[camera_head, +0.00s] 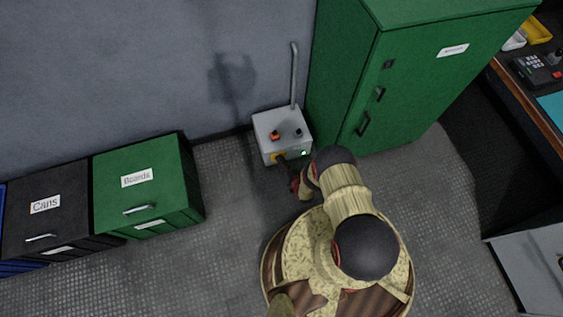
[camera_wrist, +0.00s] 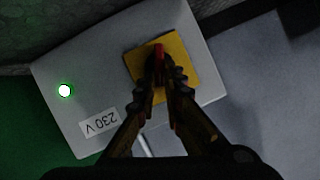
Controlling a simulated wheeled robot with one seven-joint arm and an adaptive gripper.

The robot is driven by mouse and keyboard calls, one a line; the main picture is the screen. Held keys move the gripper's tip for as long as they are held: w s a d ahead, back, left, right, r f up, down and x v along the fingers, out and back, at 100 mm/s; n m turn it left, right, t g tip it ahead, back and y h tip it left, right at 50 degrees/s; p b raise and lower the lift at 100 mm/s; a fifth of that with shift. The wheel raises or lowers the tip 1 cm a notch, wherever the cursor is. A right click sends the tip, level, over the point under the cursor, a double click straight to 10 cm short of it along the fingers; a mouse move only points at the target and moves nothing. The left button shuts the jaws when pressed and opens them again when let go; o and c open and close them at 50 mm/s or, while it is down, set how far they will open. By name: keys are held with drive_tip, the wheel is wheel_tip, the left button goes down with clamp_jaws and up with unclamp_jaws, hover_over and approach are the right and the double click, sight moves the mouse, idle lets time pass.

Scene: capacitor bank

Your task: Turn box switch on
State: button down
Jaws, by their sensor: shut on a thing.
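The grey switch box (camera_head: 281,131) stands on the floor against the wall, with a conduit rising from its back. In the wrist view the box (camera_wrist: 105,45) fills much of the picture. It carries a yellow plate (camera_wrist: 183,52) with a red switch handle (camera_wrist: 159,62), a "230 V" label (camera_wrist: 99,123) and a lit green light (camera_wrist: 64,91). My gripper (camera_wrist: 160,88) is at the yellow plate, its fingers closed on the red handle from both sides. In the head view my gripper (camera_head: 285,164) reaches the front of the box, and part of the yellow plate is hidden.
A tall green cabinet (camera_head: 345,70) stands close on the right of the box. Green "Boards" (camera_head: 165,205) and black "Cans" (camera_head: 75,195) bins stand on the left. A desk with a control panel (camera_head: 535,68) is at the far right. Floor between the bins and the box is clear.

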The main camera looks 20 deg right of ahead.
drive_tip(key=shift+d+f+m+y, duration=0.1)
drive_tip(key=shift+d+m+y, duration=0.15)
drive_tip(key=shift+m, duration=0.3)
drive_tip(key=shift+d+f+m+y, duration=0.1)
drive_tip(key=shift+m+y, duration=0.25)
drive_tip(key=shift+m, duration=0.2)
drive_tip(key=shift+t, duration=0.3)
drive_tip(key=c, duration=1.9)
unclamp_jaws()
drive_tip(key=shift+r, duration=0.1)
wheel_tip(320, 180, up, 10)
drive_tip(key=shift+c, duration=0.4)
